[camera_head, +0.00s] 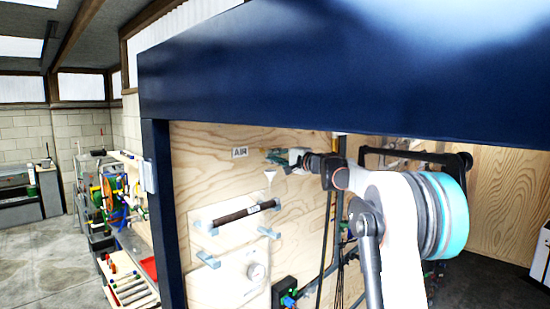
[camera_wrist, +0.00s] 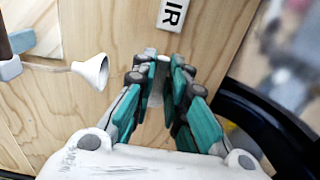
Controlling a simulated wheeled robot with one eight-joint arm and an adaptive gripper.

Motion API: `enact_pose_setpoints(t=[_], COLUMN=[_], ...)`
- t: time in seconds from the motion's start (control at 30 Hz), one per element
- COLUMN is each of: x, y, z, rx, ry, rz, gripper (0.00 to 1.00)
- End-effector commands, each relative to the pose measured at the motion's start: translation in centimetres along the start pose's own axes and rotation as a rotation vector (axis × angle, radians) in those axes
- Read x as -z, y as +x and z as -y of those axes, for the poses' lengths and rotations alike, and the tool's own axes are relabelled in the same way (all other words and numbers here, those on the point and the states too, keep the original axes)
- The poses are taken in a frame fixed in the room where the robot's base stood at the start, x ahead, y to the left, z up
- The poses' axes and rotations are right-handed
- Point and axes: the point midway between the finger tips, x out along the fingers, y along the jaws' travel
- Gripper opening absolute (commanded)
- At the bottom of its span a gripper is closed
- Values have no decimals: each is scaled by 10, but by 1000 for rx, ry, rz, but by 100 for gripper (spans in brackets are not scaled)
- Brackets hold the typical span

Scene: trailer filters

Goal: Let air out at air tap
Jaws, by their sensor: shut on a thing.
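My gripper (camera_wrist: 164,78) reaches to the plywood wall, just below the AIR label (camera_wrist: 173,14); the label also shows in the head view (camera_head: 240,152). In the wrist view its two teal fingers are close together, shut on a small pale grey part, which looks like the air tap (camera_wrist: 156,88). The fingers hide most of it, so I cannot tell how far it is turned. In the head view my gripper (camera_head: 272,157) is small, right of the label, and the tap cannot be made out.
A small white funnel (camera_wrist: 92,71) sticks out from the wall, left of my gripper. A dark blue beam (camera_head: 340,75) crosses above my arm. A black frame (camera_wrist: 275,125) stands close on the right.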

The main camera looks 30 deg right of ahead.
Motion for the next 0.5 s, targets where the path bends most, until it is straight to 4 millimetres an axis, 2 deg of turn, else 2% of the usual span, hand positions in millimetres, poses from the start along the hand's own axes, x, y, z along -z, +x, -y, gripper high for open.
enact_pose_setpoints(t=[0.1, 0.13, 0.2, 0.5], x=[1, 1, 1, 0], y=[0, 0, 0, 0], z=[0, 0, 0, 0], rx=[1, 1, 1, 0], ry=[2, 2, 2, 1], rz=[-1, -1, -1, 0], gripper=[0, 18, 33, 33])
